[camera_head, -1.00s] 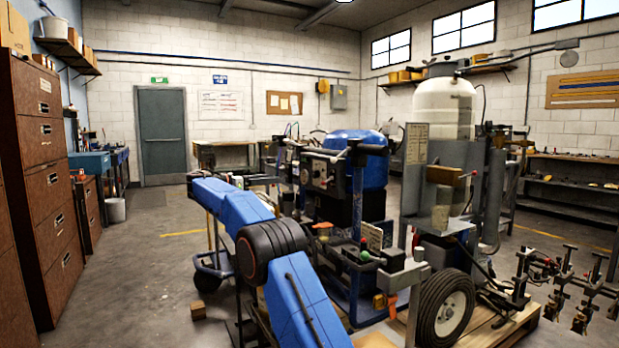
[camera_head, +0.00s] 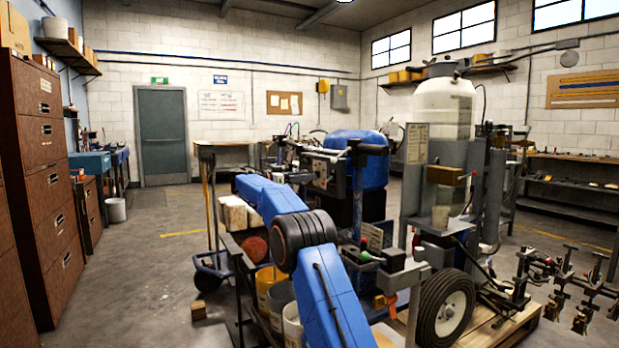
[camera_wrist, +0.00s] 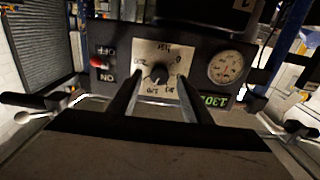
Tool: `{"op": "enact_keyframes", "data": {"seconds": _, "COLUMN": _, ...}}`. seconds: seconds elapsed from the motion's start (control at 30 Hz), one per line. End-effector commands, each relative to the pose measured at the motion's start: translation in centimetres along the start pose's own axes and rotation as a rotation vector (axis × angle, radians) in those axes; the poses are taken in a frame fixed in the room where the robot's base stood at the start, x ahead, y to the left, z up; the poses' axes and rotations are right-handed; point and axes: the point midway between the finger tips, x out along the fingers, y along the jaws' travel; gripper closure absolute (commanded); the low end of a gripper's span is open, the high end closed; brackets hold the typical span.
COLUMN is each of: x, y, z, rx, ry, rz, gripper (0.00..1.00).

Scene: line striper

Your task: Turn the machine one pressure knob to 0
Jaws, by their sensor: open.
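The pressure knob (camera_wrist: 159,74) is a small dark round knob on a pale square dial plate (camera_wrist: 150,52) in the wrist view. The plate's printed marks appear upside down, with a 0 at its upper right. My gripper (camera_wrist: 160,80) is open, its two fingers in front of the plate, one to each side of the knob. I cannot tell whether they touch it. The dark control panel (camera_head: 322,160) shows in the head view on the machine with the blue tank (camera_head: 362,165). My arm partly covers that machine and my gripper is hidden there.
A red switch (camera_wrist: 97,62) with OFF and ON marks sits left of the plate. A round gauge (camera_wrist: 225,68) and a green display (camera_wrist: 214,100) are to its right. Dark handlebar grips flank the panel. A grey machine with a white tank (camera_head: 443,110) stands to the right.

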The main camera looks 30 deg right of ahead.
Motion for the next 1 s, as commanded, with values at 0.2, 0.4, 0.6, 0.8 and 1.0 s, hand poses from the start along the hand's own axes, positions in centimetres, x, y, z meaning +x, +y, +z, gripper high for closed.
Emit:
{"op": "enact_keyframes", "data": {"seconds": 0.2, "x": 2.0, "y": 0.0, "z": 0.0, "rx": 0.0, "ry": 0.0, "rz": 0.0, "gripper": 0.55}}
{"op": "enact_keyframes", "data": {"seconds": 0.4, "x": 2.4, "y": 0.0, "z": 0.0, "rx": 0.0, "ry": 0.0, "rz": 0.0, "gripper": 0.55}}
{"op": "enact_keyframes", "data": {"seconds": 0.6, "x": 2.4, "y": 0.0, "z": 0.0, "rx": 0.0, "ry": 0.0, "rz": 0.0, "gripper": 0.62}}
{"op": "enact_keyframes", "data": {"seconds": 0.8, "x": 2.4, "y": 0.0, "z": 0.0, "rx": 0.0, "ry": 0.0, "rz": 0.0, "gripper": 0.96}}
{"op": "enact_keyframes", "data": {"seconds": 1.0, "x": 2.4, "y": 0.0, "z": 0.0, "rx": -0.014, "ry": 0.0, "rz": 0.0, "gripper": 0.96}}
